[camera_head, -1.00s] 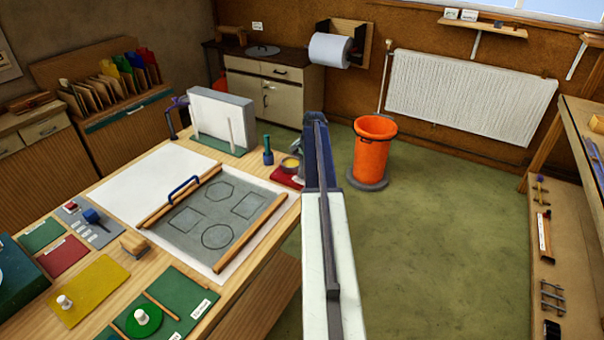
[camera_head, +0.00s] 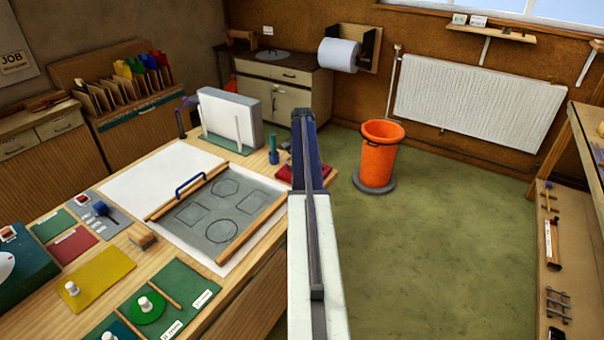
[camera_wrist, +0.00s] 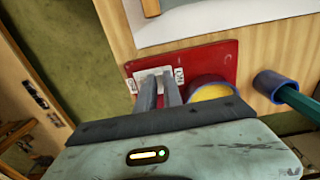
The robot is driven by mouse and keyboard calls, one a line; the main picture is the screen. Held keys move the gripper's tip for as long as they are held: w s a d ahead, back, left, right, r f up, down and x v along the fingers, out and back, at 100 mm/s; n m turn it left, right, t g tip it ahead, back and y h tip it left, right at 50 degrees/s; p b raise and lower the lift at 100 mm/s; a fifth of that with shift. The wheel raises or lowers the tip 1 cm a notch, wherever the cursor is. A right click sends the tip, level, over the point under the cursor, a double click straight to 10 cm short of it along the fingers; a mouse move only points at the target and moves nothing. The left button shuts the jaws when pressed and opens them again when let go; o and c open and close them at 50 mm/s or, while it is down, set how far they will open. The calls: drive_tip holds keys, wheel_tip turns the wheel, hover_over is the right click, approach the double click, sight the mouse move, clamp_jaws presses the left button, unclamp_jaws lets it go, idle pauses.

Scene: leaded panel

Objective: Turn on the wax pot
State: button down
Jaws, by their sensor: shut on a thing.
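The wax pot (camera_wrist: 212,92), a round blue-rimmed pot with yellow wax, stands at the edge of a red board (camera_wrist: 217,57) in the wrist view. A pale switch plate (camera_wrist: 140,78) with small labels on both sides lies on that board. My gripper (camera_wrist: 159,78) is over the plate, its two fingers close together and shut on the small switch there. The fingers hide most of the switch, so its position cannot be told. In the head view the red board (camera_head: 288,173) shows at the table's right corner, and my arm hides the pot.
A green-handled tool in a blue holder (camera_wrist: 268,82) stands beside the pot. The leaded panel (camera_head: 212,212) lies on the workbench to the left. An orange bin (camera_head: 378,155) stands on the floor to the right, with open green floor around it.

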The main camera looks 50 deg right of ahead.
drive_tip(key=shift+w+f, duration=0.1)
drive_tip(key=shift+f, duration=0.15)
idle(0.8)
drive_tip(key=shift+s, duration=0.95)
drive_tip(key=shift+d+r+p, duration=0.1)
drive_tip(key=shift+r+p, duration=0.25)
drive_tip(key=shift+p, duration=0.15)
wheel_tip(320, 180, up, 14)
drive_tip(key=w+p, duration=0.1)
drive_tip(key=p, duration=1.3)
drive_tip(key=shift+w, duration=0.2)
drive_tip(key=shift+w+f, duration=0.1)
drive_tip(key=shift+f, duration=0.05)
